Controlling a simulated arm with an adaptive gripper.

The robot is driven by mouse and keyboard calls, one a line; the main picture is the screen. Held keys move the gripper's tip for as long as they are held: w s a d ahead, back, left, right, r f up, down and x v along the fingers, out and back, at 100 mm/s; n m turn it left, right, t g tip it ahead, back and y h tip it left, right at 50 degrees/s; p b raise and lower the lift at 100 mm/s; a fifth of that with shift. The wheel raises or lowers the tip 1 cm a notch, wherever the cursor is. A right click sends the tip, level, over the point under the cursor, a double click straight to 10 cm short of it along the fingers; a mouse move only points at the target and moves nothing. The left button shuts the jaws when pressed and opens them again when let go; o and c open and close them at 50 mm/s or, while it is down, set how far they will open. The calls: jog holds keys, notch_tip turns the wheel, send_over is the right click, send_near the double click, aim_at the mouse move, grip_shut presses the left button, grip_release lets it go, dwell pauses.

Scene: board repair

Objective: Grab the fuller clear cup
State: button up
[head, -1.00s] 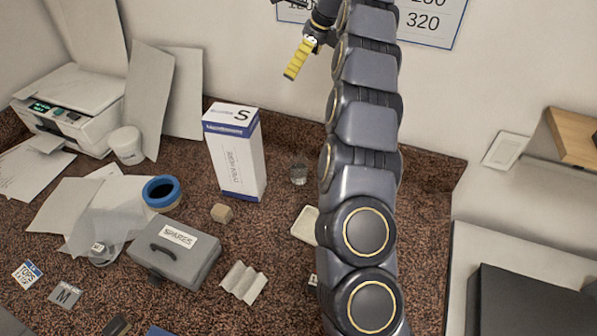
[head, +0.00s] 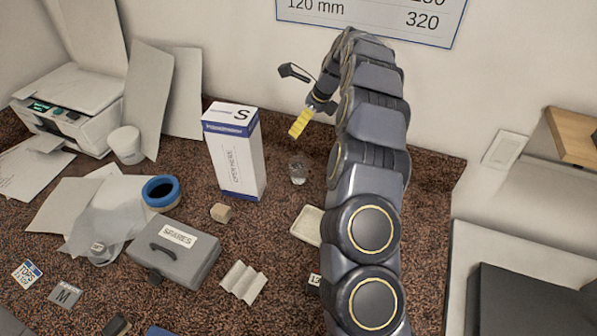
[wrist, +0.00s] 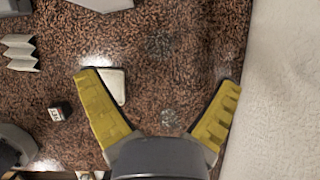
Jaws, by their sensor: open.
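A clear cup (head: 298,173) stands on the brown speckled counter, right of the tall white box in the head view. In the wrist view, a faint clear round shape (wrist: 160,44) lies beyond my fingertips. A second faint clear shape (wrist: 170,118) shows between my fingers, close to the palm; my arm seems to hide its spot in the head view. I cannot tell which is fuller. My gripper (wrist: 158,82) is open and empty, with yellow fingers spread above the counter. One yellow finger shows in the head view (head: 300,123), above and behind the cup.
A tall white box (head: 240,165) stands left of the cup. A shallow pale dish (head: 307,226) lies in front of it, partly behind my arm. A grey SPARES case (head: 185,262) is further left. The wall (wrist: 285,90) runs close along my right finger.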

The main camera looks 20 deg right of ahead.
send_over(299, 171)
jog(key=d, duration=0.2)
jog(key=f, duration=0.9)
jog(key=shift+w+f, duration=0.25)
jog(key=shift+f, duration=0.15)
jog(key=x, duration=0.8)
jog(key=shift+d+f, duration=0.15)
jog(key=shift+d, duration=0.1)
jog(key=c, duration=1.2)
